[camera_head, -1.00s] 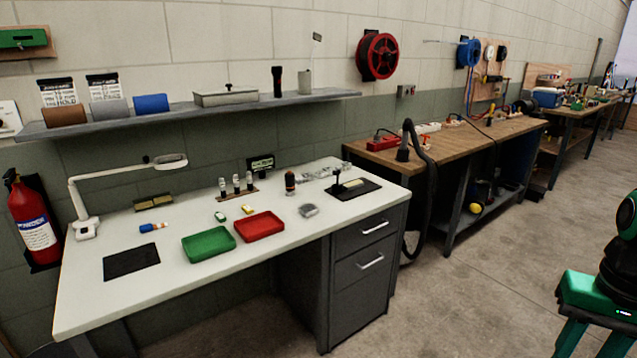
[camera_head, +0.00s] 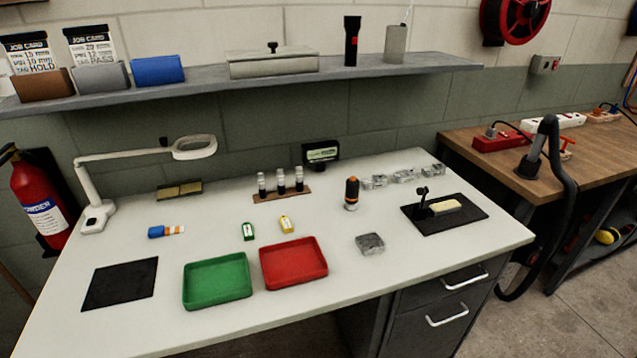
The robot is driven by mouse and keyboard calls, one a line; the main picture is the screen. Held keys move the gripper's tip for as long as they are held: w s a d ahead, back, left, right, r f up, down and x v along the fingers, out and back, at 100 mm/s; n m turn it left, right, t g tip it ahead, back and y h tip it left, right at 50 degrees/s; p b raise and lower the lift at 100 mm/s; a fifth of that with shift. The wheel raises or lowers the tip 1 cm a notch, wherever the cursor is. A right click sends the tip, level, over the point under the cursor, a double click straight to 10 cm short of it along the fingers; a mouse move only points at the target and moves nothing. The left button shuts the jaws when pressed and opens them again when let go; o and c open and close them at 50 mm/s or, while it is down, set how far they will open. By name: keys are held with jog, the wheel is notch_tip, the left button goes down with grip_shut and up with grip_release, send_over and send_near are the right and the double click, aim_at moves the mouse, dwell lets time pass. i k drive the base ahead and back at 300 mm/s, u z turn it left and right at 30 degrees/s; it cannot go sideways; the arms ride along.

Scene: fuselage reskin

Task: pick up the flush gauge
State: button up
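No item on the white bench (camera_head: 330,320) can be told for certain as the flush gauge. A small black upright tool (camera_head: 422,200) stands on the black mat (camera_head: 465,216) at the right, beside a pale yellow block (camera_head: 445,207). A blue-and-orange item (camera_head: 164,231) lies at the left. A dark cylinder with an orange-brown top (camera_head: 351,194) stands near the middle back. My gripper is not in view.
A green tray (camera_head: 217,283) and a red tray (camera_head: 293,264) sit at the front. Several clear boxes (camera_head: 405,176), a vial rack (camera_head: 283,195) and a lamp (camera_head: 93,213) stand around. A shelf (camera_head: 200,88) overhangs the back. Bare bench surrounds the left black mat (camera_head: 120,283).

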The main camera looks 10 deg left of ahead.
aim_at(352, 188)
jog(key=u, duration=0.5)
jog(key=i, duration=0.85)
jog(key=u, duration=0.55)
